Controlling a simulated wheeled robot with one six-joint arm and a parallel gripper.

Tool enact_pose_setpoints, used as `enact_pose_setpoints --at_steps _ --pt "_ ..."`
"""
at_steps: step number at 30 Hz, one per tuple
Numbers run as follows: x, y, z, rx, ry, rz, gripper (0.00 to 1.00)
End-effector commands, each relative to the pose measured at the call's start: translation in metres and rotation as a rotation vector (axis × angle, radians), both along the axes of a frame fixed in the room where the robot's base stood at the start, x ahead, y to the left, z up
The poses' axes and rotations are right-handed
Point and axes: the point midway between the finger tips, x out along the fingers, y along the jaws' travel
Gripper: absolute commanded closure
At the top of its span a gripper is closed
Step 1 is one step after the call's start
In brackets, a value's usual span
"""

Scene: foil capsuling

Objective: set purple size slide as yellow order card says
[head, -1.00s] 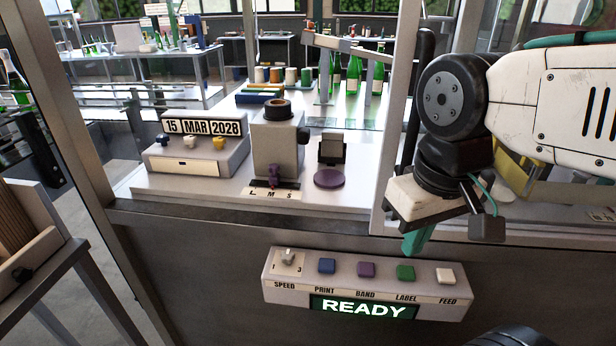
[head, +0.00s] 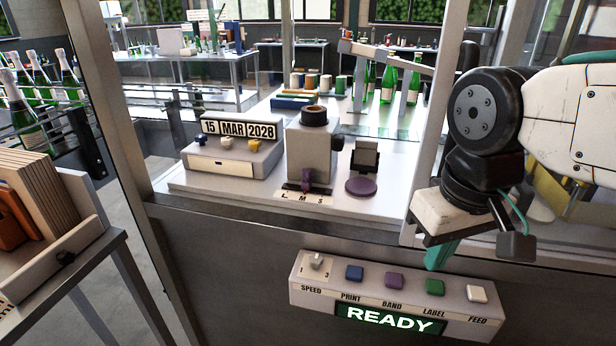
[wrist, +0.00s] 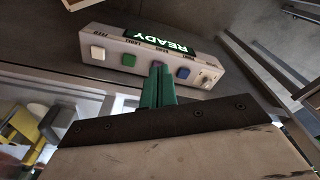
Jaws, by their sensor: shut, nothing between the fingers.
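The purple size slide (head: 306,179) sits on the front of a grey unit (head: 310,150) on the machine's white deck. It stands over a strip (head: 303,197) lettered L, M, S, near the M. My gripper (head: 438,256) is at the right, in front of the machine and well apart from the slide, its green fingers pointing down. In the wrist view the green fingers (wrist: 158,84) are together and empty, with the button panel beyond them. The yellow order card is not recognisable in these frames.
A panel (head: 300,287) with speed switch, coloured buttons and a READY screen (head: 390,319) is on the front. A date unit (head: 232,157) and a purple disc (head: 361,187) flank the size unit. A frame post (head: 117,110) stands left.

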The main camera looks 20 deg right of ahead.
Motion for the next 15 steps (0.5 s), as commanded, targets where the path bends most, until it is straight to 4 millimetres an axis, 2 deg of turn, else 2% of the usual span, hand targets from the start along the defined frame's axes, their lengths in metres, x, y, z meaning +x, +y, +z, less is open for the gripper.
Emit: enact_pose_setpoints --at_steps 11,15 --pt "0.0 0.0 0.0 0.0 0.0 0.0 1.0" --pt "0.0015 0.0025 -0.0036 0.0 0.019 0.013 0.61"
